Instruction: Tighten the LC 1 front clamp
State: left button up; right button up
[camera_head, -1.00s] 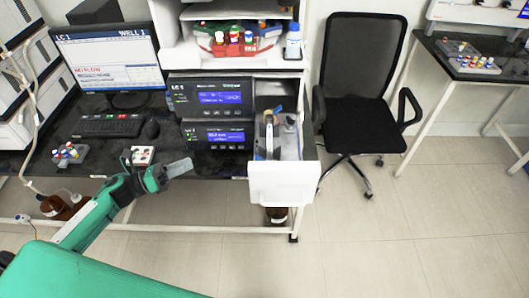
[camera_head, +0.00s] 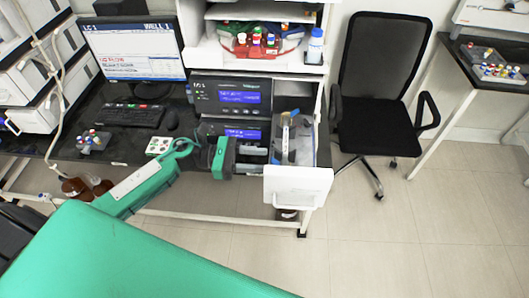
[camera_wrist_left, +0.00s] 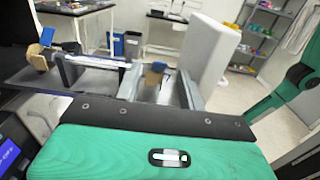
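The LC 1 unit (camera_head: 232,95) stands on the bench with a lit blue screen. To its right is an open white-fronted compartment (camera_head: 298,184) holding grey metal parts and a slim upright piece with a blue top (camera_head: 286,125). I cannot single out the front clamp among these small parts. My left gripper (camera_head: 260,160) is left of the compartment, pointing right into it. In the left wrist view its two grey fingers (camera_wrist_left: 160,92) are apart, with a brown-topped part (camera_wrist_left: 155,72) seen between them; I cannot tell if they touch it. My right gripper is not in view.
The LC 2 unit (camera_head: 234,131) sits below LC 1, partly behind my left gripper. A keyboard (camera_head: 130,115), a mouse (camera_head: 171,119) and a white button block (camera_head: 159,146) lie to the left. A black chair (camera_head: 378,115) stands right of the compartment.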

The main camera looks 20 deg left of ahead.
pick_arm(q)
jog(key=shift+p+x, duration=0.3)
jog(key=shift+x, duration=0.95)
